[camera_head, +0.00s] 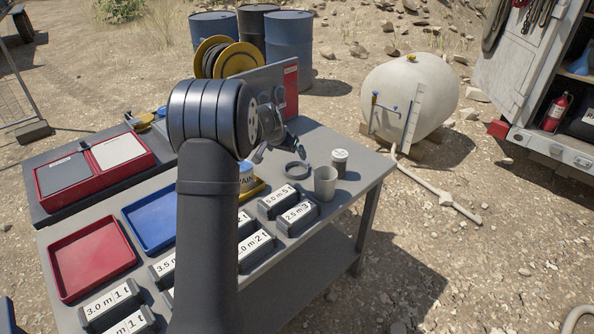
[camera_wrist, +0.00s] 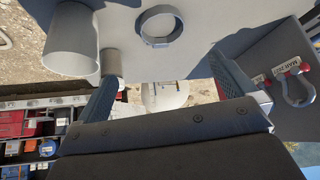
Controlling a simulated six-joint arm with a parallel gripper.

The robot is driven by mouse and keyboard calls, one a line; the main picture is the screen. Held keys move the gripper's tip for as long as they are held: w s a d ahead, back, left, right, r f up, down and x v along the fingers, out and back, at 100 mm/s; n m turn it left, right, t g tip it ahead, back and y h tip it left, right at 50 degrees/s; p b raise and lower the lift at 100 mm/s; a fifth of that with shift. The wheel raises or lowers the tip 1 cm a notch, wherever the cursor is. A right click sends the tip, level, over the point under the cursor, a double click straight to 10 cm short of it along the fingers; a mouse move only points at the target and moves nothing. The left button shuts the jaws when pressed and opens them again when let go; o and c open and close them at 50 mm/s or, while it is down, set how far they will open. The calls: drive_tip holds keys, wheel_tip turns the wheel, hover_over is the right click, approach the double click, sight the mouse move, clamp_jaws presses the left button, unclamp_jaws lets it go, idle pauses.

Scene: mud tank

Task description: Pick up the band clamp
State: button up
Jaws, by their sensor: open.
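The band clamp (camera_head: 296,178) is a thin grey ring lying on the grey table, near its far right part. In the wrist view the band clamp (camera_wrist: 155,42) shows at the top centre, with a small fastening part on its near side. My gripper (camera_head: 275,147) is above the table, just left of the clamp and apart from it. In the wrist view my gripper (camera_wrist: 167,68) has its two fingers spread wide, with nothing between them; the clamp lies beyond the fingertips.
Labelled blocks (camera_head: 297,218) sit nearer. An upright panel (camera_head: 291,92) with a tagged shackle (camera_wrist: 298,92) stands behind. Red (camera_head: 92,258) and blue (camera_head: 150,219) trays lie left.

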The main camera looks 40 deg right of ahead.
approach(296, 168)
drive_tip(key=x, duration=0.3)
drive_tip(key=shift+s+d+f, duration=0.1)
drive_tip(key=shift+s+f, duration=0.1)
drive_tip(key=shift+s, duration=0.05)
drive_tip(key=shift+w+x, duration=0.15)
drive_tip(key=shift+x, duration=1.2)
drive_tip(key=shift+w+x, duration=0.1)
drive_tip(key=shift+x, duration=1.25)
drive_tip(key=shift+r, duration=0.1)
drive_tip(key=c, duration=0.9)
